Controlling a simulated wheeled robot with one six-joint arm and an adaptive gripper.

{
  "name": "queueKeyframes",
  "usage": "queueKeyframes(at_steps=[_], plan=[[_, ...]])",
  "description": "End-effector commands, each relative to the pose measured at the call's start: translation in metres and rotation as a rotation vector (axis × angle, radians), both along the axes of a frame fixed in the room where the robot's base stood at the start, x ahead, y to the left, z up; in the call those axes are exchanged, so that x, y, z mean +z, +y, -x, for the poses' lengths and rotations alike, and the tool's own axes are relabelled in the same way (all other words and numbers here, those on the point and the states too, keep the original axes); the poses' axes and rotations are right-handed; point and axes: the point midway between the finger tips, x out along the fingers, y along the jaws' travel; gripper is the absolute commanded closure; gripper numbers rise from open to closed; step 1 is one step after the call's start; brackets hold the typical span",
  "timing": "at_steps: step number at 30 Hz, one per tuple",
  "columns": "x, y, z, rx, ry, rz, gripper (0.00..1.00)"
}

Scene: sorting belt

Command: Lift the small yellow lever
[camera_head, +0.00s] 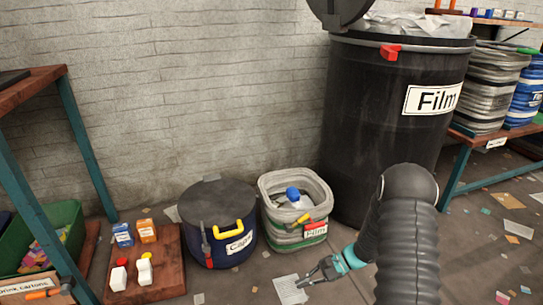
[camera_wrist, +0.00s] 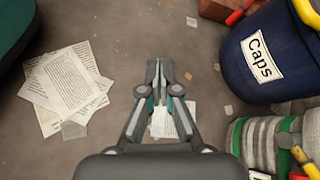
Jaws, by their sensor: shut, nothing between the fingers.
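A small yellow lever (camera_head: 303,218) with a grey knob sits at the rim of the small grey bin (camera_head: 272,204) labelled Film. The lever also shows at the lower right of the wrist view (camera_wrist: 308,168), where it is partly cut off. The blue Caps bin (camera_head: 220,262) beside it carries a larger yellow handle (camera_head: 232,230). My gripper (camera_head: 308,277) is low over the floor in front of the small Film bin, apart from the lever. In the wrist view its fingers (camera_wrist: 158,72) are together and empty.
A tall black Film barrel (camera_head: 365,130) stands behind on the right. A wooden board (camera_head: 165,278) with small cartons and white bottles lies left of the Caps bin. Paper sheets (camera_wrist: 65,88) lie on the floor.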

Motion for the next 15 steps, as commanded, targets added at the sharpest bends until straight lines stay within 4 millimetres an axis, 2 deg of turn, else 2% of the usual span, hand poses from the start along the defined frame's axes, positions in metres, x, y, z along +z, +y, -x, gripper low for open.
queueKeyframes(at_steps=[1, 3, 15], plan=[[0.020, -0.002, 0.008, 0.043, -0.021, 0.040, 1.00], [0.039, -0.006, 0.019, 0.102, -0.045, 0.094, 1.00], [0.144, -0.033, 0.080, 0.388, -0.227, 0.392, 1.00]])
